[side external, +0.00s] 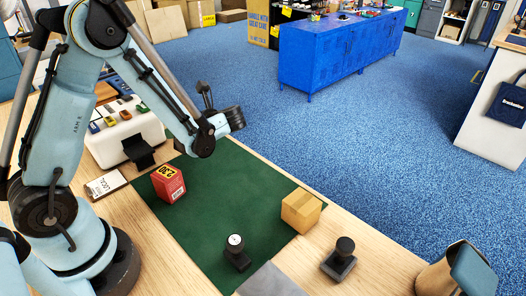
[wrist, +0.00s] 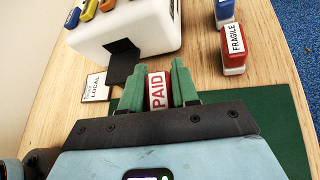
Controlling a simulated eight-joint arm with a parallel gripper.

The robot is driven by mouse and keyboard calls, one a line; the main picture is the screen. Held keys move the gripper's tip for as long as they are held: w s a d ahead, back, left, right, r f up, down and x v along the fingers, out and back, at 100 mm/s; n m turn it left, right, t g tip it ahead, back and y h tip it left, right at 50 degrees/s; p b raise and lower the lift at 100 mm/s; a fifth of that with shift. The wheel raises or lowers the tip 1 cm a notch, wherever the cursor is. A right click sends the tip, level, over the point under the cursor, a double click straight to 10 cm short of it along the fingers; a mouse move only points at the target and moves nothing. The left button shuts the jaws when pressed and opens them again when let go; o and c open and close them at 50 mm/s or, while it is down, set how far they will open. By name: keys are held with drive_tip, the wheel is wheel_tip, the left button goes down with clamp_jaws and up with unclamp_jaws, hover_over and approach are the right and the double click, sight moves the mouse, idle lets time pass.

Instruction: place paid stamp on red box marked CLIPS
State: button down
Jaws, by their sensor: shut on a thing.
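In the wrist view my gripper (wrist: 157,80) has its two green fingers closed on the sides of the paid stamp (wrist: 157,95), a red piece with a white PAID label. I cannot tell whether its underside touches the table. In the side external view my arm's end is over the far edge of the green mat, and I cannot make out the fingers or stamp. The red box (side external: 170,188) stands upright on the mat's left part, apart from my arm, with a yellow label on top. Its front lettering is too small to read. The wrist view does not show the box.
A white rack (side external: 123,133) with colored stamps stands at the back left, near a LOCAL card (wrist: 96,88). A red FRAGILE stamp (wrist: 233,50) stands right of my gripper. The green mat's (side external: 220,200) middle is clear.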

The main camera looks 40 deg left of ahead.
drive_tip(key=shift+f, duration=1.55)
drive_tip(key=shift+f, duration=0.2)
drive_tip(key=c, duration=0.8)
unclamp_jaws()
drive_tip(key=shift+c, duration=0.2)
drive_tip(key=shift+v, duration=3.8)
